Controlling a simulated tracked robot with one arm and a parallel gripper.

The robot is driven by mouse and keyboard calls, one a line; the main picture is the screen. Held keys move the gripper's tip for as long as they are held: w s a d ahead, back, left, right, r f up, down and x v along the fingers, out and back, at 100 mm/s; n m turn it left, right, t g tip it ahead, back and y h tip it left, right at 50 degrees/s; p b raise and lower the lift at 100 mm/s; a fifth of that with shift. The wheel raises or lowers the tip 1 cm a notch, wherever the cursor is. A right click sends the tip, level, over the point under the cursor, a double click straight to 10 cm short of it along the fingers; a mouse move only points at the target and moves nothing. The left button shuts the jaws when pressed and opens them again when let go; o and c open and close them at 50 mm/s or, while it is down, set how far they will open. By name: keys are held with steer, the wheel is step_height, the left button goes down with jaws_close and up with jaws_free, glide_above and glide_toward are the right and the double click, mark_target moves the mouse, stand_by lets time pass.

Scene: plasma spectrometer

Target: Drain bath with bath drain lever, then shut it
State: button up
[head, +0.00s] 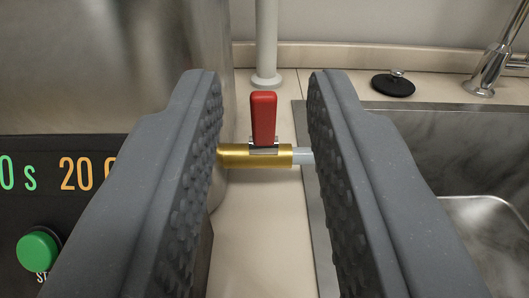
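The drain lever (263,117) has a red handle that stands upright on a brass valve body (235,154). The valve lies crosswise, coming out of the metal bath (177,45) on the left, with a pale outlet tube (303,156) on its right end. My gripper (265,85) is open, its two grey textured fingers on either side of the red handle with clear gaps. I see no contact with the handle. The ends of the valve and tube are partly hidden behind the fingers.
A black control panel (75,146) with glowing digits and a green button (38,251) is at left. A steel sink (470,190) with a tap (495,60) is at right. A black plug (393,85) and a pale vertical pipe (267,40) stand behind.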

steer(key=b, duration=0.1)
glide_toward(263, 113)
steer(key=shift+w+f, duration=0.25)
steer(key=shift+w, duration=0.1)
steer(key=shift+w+d+r+b, duration=0.15)
steer(key=shift+w+b, duration=0.25)
steer(key=shift+w, duration=1.45)
steer(key=shift+w+r+b, duration=0.1)
steer(key=shift+w+b, duration=0.25)
steer(key=shift+w, duration=1.55)
jaws_close()
